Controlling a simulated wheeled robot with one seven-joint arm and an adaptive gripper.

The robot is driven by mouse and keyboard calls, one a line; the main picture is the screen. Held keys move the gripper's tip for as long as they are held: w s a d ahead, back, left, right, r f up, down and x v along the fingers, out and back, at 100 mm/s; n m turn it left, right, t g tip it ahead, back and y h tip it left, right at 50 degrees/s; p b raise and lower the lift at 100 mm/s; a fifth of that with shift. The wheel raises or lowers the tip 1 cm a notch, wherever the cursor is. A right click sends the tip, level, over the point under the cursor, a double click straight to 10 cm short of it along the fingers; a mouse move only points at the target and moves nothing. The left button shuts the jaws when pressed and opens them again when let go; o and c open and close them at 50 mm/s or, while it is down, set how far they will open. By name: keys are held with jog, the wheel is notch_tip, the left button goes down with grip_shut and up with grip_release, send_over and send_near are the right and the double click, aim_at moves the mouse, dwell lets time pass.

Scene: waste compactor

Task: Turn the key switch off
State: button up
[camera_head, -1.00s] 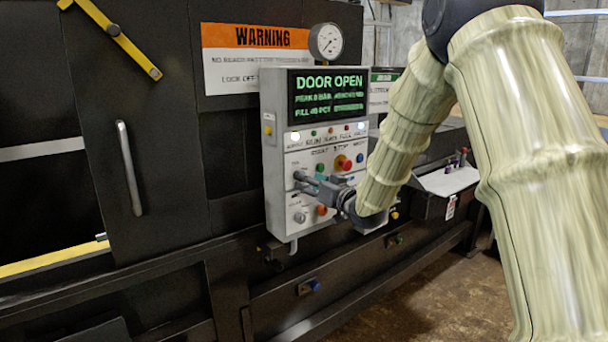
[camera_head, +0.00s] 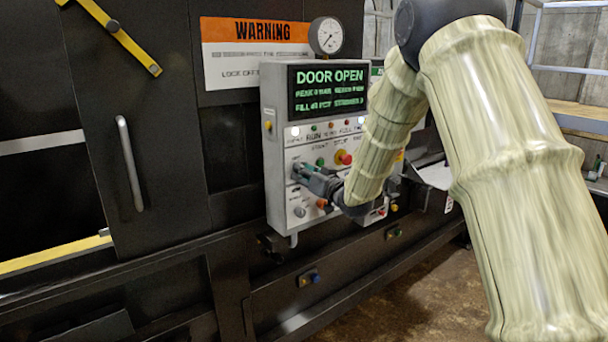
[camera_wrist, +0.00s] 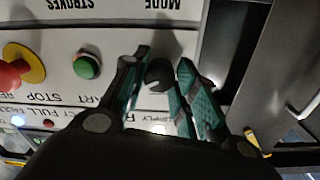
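The key switch (camera_wrist: 158,77) shows in the wrist view as a dark round knob on the light panel, between my two green-padded fingers. My gripper (camera_wrist: 164,60) is open around it, with one finger on each side. The left finger is very close to the knob; I cannot tell if it touches. In the head view my gripper (camera_head: 304,172) is at the left part of the grey control panel (camera_head: 275,130) and hides the key switch. The display (camera_head: 328,91) reads DOOR OPEN.
A green button (camera_wrist: 87,67) and a red stop button (camera_wrist: 14,76) on a yellow collar sit beside my fingers. Another knob (camera_head: 299,212) is below my gripper. A gauge (camera_head: 326,36) stands above the panel. A door handle (camera_head: 130,163) is at the left.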

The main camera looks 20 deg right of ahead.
jog(key=shift+f+n+b, duration=0.15)
jog(key=shift+n+b, duration=0.15)
jog(key=shift+b, duration=0.15)
jog(key=n+b, duration=0.1)
jog(key=b, duration=0.1)
jog(key=n+b, duration=0.1)
jog(key=b, duration=0.1)
jog(key=shift+f, duration=0.25)
jog(key=n+b, duration=0.4)
jog(key=b, duration=0.1)
jog(key=shift+r+n+b, duration=0.2)
jog(key=shift+n+b, duration=2.5)
jog(key=shift+b, duration=0.6)
jog(key=o, duration=1)
jog(key=shift+r, duration=0.1)
